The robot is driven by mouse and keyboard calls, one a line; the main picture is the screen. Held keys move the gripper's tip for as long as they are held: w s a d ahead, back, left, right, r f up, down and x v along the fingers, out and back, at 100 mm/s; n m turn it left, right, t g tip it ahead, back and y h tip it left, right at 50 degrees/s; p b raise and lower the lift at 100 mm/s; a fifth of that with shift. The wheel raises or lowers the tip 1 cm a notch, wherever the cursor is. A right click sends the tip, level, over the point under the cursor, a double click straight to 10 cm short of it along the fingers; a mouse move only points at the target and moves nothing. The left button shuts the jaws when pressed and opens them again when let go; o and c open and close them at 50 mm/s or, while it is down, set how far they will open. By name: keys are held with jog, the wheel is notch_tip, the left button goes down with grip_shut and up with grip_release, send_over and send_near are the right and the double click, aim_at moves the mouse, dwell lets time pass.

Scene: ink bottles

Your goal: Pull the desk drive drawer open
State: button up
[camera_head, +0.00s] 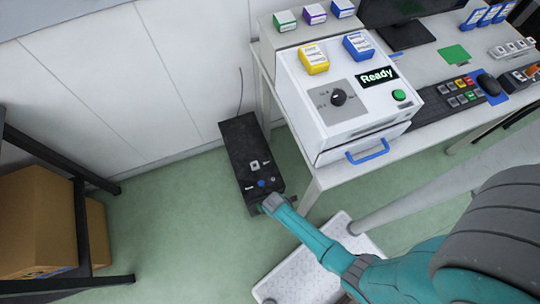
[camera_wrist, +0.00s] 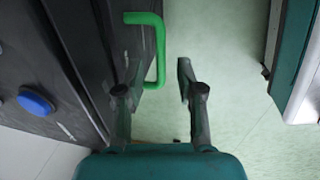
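A black box (camera_head: 250,150), which looks like the desk drive, stands on the floor left of the desk. It has a blue button (camera_head: 262,183) on top, which also shows in the wrist view (camera_wrist: 36,101). In the wrist view, a green handle (camera_wrist: 160,50) sticks out from its dark front (camera_wrist: 125,40). My gripper (camera_wrist: 158,70) is open, with one finger on each side of the handle's lower end. I cannot tell whether a finger touches it. In the head view my gripper (camera_head: 270,204) is at the box's near end and hides the handle.
A white machine (camera_head: 335,110) with a blue handle (camera_head: 367,152) stands on the desk to the right. A desk leg (camera_head: 312,195) and a white footplate (camera_head: 300,262) are near my arm. A shelf with cardboard boxes (camera_head: 35,215) stands left. Green floor between is clear.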

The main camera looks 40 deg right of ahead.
jog(key=shift+w+f, duration=0.2)
jog(key=shift+f, duration=0.9)
grip_shut()
